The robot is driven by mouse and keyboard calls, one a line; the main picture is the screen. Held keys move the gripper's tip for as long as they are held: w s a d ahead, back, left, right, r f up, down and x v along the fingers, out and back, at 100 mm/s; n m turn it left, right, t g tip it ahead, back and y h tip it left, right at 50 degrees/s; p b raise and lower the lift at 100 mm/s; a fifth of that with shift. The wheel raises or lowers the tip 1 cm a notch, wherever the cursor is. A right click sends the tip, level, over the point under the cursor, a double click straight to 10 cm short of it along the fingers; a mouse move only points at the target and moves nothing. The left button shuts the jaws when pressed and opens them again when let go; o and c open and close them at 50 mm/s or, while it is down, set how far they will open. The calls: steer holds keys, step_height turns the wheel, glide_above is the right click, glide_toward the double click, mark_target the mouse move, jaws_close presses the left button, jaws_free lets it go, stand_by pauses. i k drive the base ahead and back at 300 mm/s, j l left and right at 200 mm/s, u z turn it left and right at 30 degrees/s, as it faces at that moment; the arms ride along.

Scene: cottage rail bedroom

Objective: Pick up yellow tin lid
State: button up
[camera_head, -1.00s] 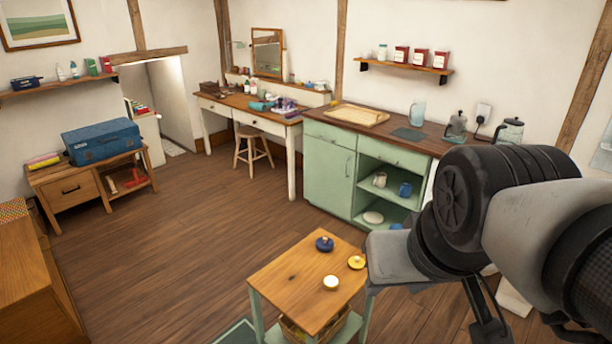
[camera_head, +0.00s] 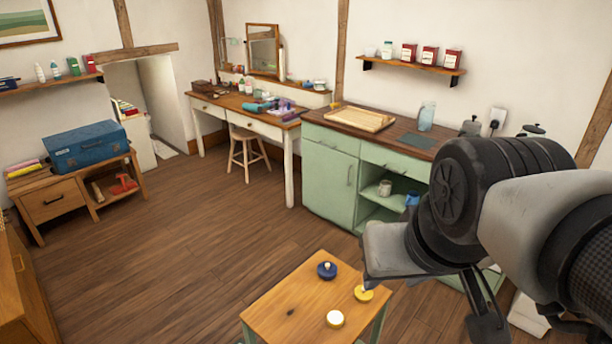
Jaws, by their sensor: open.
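The yellow tin lid (camera_head: 364,294) lies at the right edge of a small wooden-topped table (camera_head: 290,306), with a small knob on top. A dark blue lid (camera_head: 326,270) lies to its upper left and a cream lid (camera_head: 335,318) to its lower left. My arm fills the right side, its grey part close to the yellow lid in the picture. Dark finger-like parts of my gripper (camera_head: 525,328) show below the arm near the bottom edge, apart and holding nothing visible. They are right of the lid and partly hidden.
A green cabinet (camera_head: 330,182) with a dark wooden top stands behind the table. A desk (camera_head: 262,125) and stool (camera_head: 247,148) are at the back. A blue case (camera_head: 90,148) sits on a low wooden unit at left. Open floor (camera_head: 170,245) lies left of the table.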

mark_target(361, 296)
steer(key=l, duration=0.6)
steer(key=i+l, duration=0.35)
steer(key=l, duration=0.15)
steer(key=i+l+z, duration=0.1)
steer(key=i+l, duration=0.2)
steer(key=l, duration=0.25)
